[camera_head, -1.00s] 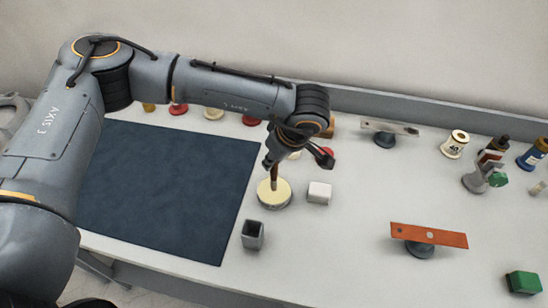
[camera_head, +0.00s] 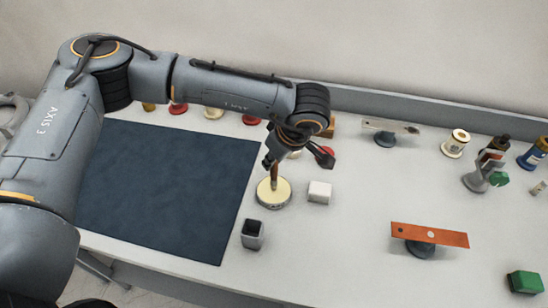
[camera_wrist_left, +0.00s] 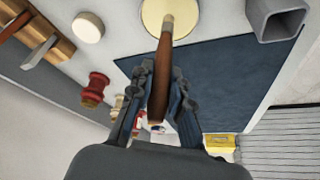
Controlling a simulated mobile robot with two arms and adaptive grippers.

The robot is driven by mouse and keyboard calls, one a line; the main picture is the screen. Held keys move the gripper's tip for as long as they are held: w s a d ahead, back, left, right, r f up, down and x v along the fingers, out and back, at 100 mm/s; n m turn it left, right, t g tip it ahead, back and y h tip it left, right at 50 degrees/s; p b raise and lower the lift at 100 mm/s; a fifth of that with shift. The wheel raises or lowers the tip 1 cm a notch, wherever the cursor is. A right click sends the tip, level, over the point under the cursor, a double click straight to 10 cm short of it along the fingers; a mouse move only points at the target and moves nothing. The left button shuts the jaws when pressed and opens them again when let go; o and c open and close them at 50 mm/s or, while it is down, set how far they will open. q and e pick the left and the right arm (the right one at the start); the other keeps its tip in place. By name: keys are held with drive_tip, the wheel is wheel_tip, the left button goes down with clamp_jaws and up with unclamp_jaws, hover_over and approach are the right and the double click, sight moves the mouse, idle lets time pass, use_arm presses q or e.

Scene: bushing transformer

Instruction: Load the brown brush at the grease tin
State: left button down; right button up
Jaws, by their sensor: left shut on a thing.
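The grease tin (camera_head: 270,199) is a low round tin with a cream top, standing on the table just right of the dark blue mat. My left gripper (camera_head: 270,165) is above it, shut on the brown brush (camera_head: 275,171). The brush is near upright with its tip down at the cream surface; exact contact depth is hard to tell. In the left wrist view, the brush (camera_wrist_left: 161,75) lies between the fingers of my left gripper (camera_wrist_left: 160,90), and its far end overlaps the tin's cream top (camera_wrist_left: 152,14). My right gripper is out of view.
A white block (camera_head: 319,192) is right of the tin and a grey open square holder (camera_head: 252,234) in front of it. The blue mat (camera_head: 160,190) lies left. An orange plate on a stand (camera_head: 428,235) and a green block (camera_head: 525,282) stand right. Red and cream knobs line the back.

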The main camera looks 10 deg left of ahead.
use_arm(q)
drive_tip(key=shift+s+f+b, duration=0.1)
drive_tip(key=shift+f+b, duration=0.05)
drive_tip(key=shift+b, duration=0.15)
idle(1.1)
drive_tip(key=shift+r+p, duration=0.35)
drive_tip(key=shift+r, duration=0.55)
drive_tip(key=shift+r+p, duration=0.8)
drive_tip(key=shift+r, duration=1.9)
